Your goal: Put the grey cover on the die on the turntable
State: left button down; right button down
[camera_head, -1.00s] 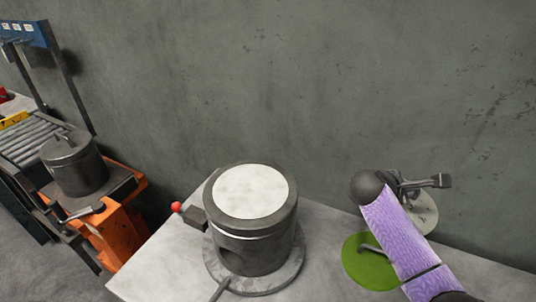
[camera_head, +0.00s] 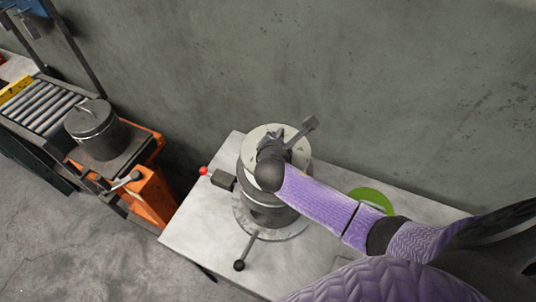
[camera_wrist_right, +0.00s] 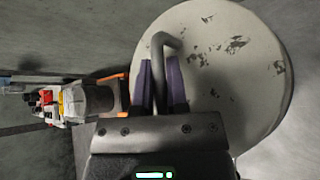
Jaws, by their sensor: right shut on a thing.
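The grey cover (camera_head: 259,143) is a pale round disc with dark worn patches. It fills much of the right wrist view (camera_wrist_right: 225,70). My right gripper (camera_head: 276,147) is shut on the cover's bent handle (camera_wrist_right: 161,45), with a purple finger on each side. The cover is over the dark cylindrical die (camera_head: 246,188); I cannot tell whether it touches the top. The cover and my arm hide much of the die. The die stands on the round grey turntable (camera_head: 290,232). My left gripper is not in view.
The turntable has a black-knobbed lever (camera_head: 240,265) in front and a red-knobbed part (camera_head: 204,171) at left. A green disc (camera_head: 371,195) lies on the pale table (camera_head: 200,240), partly behind my arm. A lidded pot (camera_head: 97,128) stands by the roller conveyor (camera_head: 42,108).

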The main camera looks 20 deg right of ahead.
notch_tip(320, 180, down, 6)
jog(key=shift+r+b, duration=0.1)
jog(key=shift+b, duration=0.65)
jog(key=c, duration=0.6)
grip_release()
jog(key=shift+c, duration=0.2)
